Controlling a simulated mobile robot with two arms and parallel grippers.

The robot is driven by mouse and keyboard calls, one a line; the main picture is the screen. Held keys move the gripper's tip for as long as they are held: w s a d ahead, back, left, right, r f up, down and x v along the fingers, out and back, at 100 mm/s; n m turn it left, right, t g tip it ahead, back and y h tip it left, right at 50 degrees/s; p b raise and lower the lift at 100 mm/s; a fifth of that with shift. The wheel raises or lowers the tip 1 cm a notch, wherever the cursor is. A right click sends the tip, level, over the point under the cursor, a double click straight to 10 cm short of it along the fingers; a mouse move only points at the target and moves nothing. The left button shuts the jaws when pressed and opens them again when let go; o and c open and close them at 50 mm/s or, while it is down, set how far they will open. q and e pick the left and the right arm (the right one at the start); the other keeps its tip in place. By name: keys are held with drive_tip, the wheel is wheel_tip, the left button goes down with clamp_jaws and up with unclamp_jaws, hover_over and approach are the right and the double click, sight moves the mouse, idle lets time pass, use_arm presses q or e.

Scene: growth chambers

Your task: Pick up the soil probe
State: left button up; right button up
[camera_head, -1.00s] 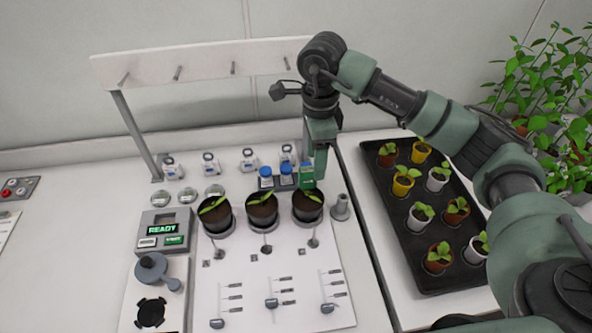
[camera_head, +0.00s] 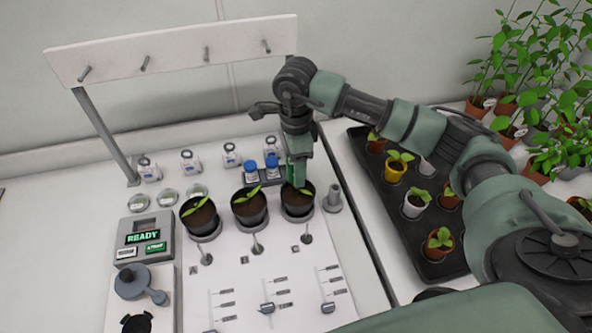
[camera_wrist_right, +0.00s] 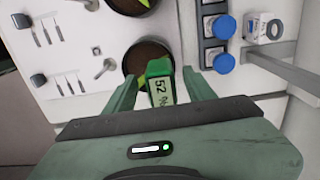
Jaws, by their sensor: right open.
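The soil probe (camera_wrist_right: 160,88) is a green device whose small display reads 52 and a percent sign. In the right wrist view it stands between the two fingers of my right gripper (camera_wrist_right: 162,92), which is open, with a gap visible on each side. In the head view the gripper (camera_head: 299,172) points down over the rightmost dark pot (camera_head: 297,206), and only a sliver of the green probe (camera_head: 290,174) shows beside it. The probe's lower end is hidden. My left gripper is not in view.
Two more potted seedlings (camera_head: 250,208) stand left of that pot, with blue-capped bottles (camera_head: 271,160) behind. A grey box (camera_head: 146,238) shows READY. A black tray (camera_head: 440,268) of seedlings lies to the right, below my right arm. A grey cylinder (camera_head: 332,198) stands close by.

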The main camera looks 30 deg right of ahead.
wheel_tip(320, 180, down, 2)
drive_tip(key=shift+f+p, duration=0.2)
drive_tip(key=shift+p, duration=0.1)
drive_tip(key=shift+w+f, duration=0.1)
drive_tip(key=shift+f, duration=0.3)
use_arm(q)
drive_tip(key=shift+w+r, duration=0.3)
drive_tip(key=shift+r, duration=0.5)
use_arm(e)
clamp_jaws()
drive_tip(key=shift+r, duration=0.1)
